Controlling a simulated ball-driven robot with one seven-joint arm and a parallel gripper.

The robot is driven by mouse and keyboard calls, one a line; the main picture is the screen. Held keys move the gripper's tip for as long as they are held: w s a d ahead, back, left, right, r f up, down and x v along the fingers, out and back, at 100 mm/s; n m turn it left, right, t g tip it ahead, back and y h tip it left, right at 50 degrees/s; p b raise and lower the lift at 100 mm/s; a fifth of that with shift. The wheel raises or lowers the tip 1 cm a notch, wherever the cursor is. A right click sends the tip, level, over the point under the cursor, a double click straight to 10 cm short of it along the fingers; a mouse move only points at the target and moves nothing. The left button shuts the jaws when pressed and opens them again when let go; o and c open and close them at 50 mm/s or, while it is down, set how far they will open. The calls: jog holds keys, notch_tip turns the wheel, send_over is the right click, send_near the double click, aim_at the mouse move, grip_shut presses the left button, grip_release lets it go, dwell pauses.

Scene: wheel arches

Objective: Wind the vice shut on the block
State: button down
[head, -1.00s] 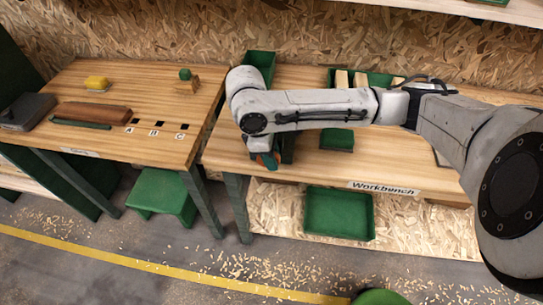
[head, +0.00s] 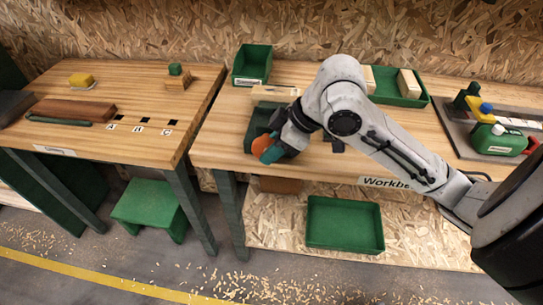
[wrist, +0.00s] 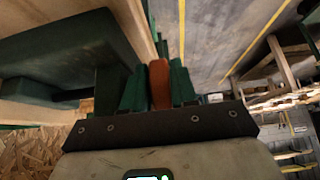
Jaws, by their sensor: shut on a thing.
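The dark green vice (head: 256,121) is at the front left of the workbench, partly hidden by my arm. A pale wooden block (head: 275,94) shows at its back side; I cannot tell how closely the jaws meet it. My gripper (head: 268,150) is at the vice's front, by the bench edge, shut on the orange handle (head: 262,144). In the wrist view the handle (wrist: 160,84) stands between my two green fingers (wrist: 158,92). A large dark green part (wrist: 75,52), likely the vice, fills the upper left there.
A green bin (head: 252,66) and a green tray with pale blocks (head: 398,98) stand at the bench's back. A green machine (head: 497,139) is at the right. A second table (head: 100,143) stands left across a narrow gap. An empty green tray (head: 344,225) sits below.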

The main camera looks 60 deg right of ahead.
jog(key=shift+f+t+y+b, duration=0.1)
jog(key=shift+t+y+b, duration=0.25)
jog(key=shift+t, duration=0.45)
jog(key=shift+f+t+y+b, duration=0.25)
jog(key=shift+t+b, duration=0.15)
jog(key=shift+t, duration=0.4)
jog(key=shift+w+f+t+y+b, duration=0.15)
jog(key=shift+t+y+b, duration=0.45)
jog(key=shift+t+b, duration=0.85)
jog(key=shift+f+t+b, duration=0.15)
jog(key=shift+t+b, duration=0.1)
jog(key=shift+b, duration=0.1)
jog(key=shift+f+t+y+b, duration=0.1)
jog(key=shift+t+y+b, duration=0.2)
jog(key=shift+t+b, duration=0.8)
jog(key=shift+b, duration=0.95)
jog(key=shift+w+t+y+b, duration=0.1)
jog(key=shift+t+y+b, duration=0.3)
jog(key=shift+t+b, duration=0.4)
jog(key=c, duration=1.3)
grip_release()
